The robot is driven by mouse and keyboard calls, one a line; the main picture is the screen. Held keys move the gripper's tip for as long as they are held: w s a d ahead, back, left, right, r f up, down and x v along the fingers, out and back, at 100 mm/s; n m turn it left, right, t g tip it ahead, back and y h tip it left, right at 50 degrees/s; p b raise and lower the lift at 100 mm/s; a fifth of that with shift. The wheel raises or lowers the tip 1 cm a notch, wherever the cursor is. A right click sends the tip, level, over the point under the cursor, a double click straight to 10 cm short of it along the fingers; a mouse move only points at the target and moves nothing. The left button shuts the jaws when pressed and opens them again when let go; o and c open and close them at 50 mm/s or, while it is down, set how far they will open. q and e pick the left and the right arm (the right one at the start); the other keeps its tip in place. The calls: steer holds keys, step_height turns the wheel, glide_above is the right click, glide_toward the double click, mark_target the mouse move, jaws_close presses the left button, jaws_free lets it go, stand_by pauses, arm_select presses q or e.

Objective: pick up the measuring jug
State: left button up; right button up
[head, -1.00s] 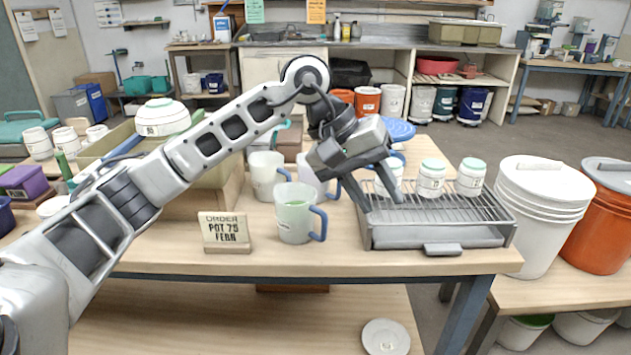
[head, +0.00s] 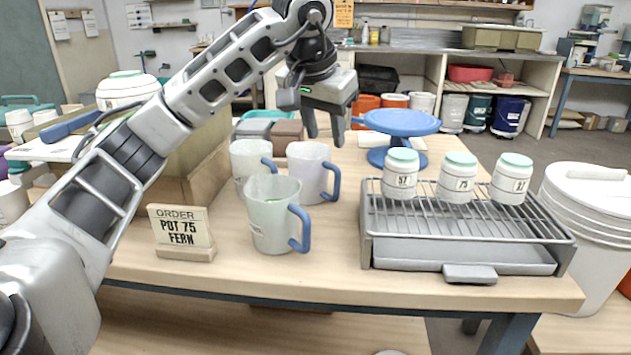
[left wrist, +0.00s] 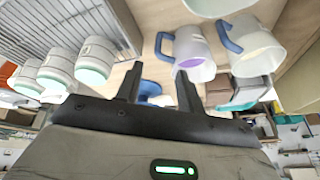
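Three measuring jugs with blue handles stand upright on the table. The front jug (head: 272,218) is translucent, with a green tint inside. A second jug (head: 310,172) stands behind it to the right, and a third jug (head: 249,160) behind it to the left. My left gripper (head: 325,130) is open and empty, pointing down above the table behind the jugs, apart from them. In the left wrist view its fingers (left wrist: 158,92) are spread with nothing between them; a jug with a purple inside (left wrist: 190,55) shows just beyond them. My right gripper is not in view.
An order card (head: 181,231) reads "POT 75 FERN". A blue turntable (head: 402,122) stands behind. A wooden box edge (head: 205,165) is left of the jugs.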

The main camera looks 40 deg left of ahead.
arm_select(q)
steer(key=b, duration=0.1)
glide_above(335, 185)
steer(key=s, duration=0.2)
step_height(335, 185, down, 8)
steer(key=x, duration=0.2)
steer(key=b+x, duration=0.1)
steer(key=x, duration=0.3)
steer(key=shift+d+f+b, duration=0.1)
steer(key=shift+d+b, duration=0.2)
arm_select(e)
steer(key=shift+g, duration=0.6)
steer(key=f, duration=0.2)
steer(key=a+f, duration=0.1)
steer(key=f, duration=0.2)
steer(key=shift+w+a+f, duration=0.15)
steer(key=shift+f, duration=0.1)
arm_select(q)
jaws_close()
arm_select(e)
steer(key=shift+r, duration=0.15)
